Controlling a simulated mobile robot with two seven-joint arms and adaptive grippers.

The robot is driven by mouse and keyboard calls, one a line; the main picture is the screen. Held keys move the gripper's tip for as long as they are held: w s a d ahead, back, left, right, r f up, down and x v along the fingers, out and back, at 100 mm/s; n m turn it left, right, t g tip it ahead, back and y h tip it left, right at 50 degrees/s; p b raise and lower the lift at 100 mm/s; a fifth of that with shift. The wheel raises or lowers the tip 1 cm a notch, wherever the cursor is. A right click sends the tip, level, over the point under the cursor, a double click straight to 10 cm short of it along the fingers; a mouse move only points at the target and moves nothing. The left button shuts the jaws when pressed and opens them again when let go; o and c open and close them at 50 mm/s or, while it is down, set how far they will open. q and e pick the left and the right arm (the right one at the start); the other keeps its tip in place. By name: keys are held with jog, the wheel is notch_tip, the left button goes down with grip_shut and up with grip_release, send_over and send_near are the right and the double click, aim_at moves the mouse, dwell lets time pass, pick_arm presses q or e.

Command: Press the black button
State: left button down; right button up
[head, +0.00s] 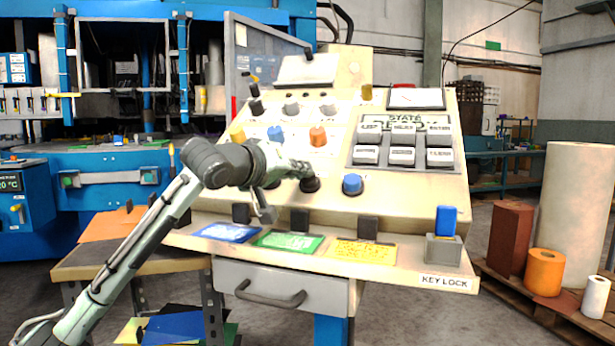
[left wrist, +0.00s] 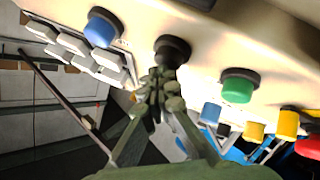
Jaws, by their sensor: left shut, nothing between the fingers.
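The black button (head: 310,185) is a round dark knob on the sloped cream console, partly behind my gripper in the head view. It also shows in the left wrist view (left wrist: 172,47), just beyond the fingertips. My left gripper (head: 298,169) is shut and empty, with its tips at the black button. The closed fingers also show in the left wrist view (left wrist: 160,88), overlapping the button's lower edge. I cannot tell whether they touch it. My right gripper is in neither view.
A blue button (head: 352,184) sits right of the black one. A green button (left wrist: 238,86) is on its other side. White keys (head: 403,142), an orange knob (head: 318,136) and a blue key lock (head: 446,220) are also on the console. A drawer (head: 280,290) is below.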

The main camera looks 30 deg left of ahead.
pick_arm(q)
jog(key=shift+s+d+r+p, duration=0.2)
jog(key=shift+s+r+p, duration=0.3)
jog(key=shift+r+p, duration=0.15)
jog(key=shift+r, duration=0.1)
jog(key=s+r+p, duration=0.3)
jog(key=r, duration=0.1)
jog(key=shift+d, duration=0.35)
dwell(1.0)
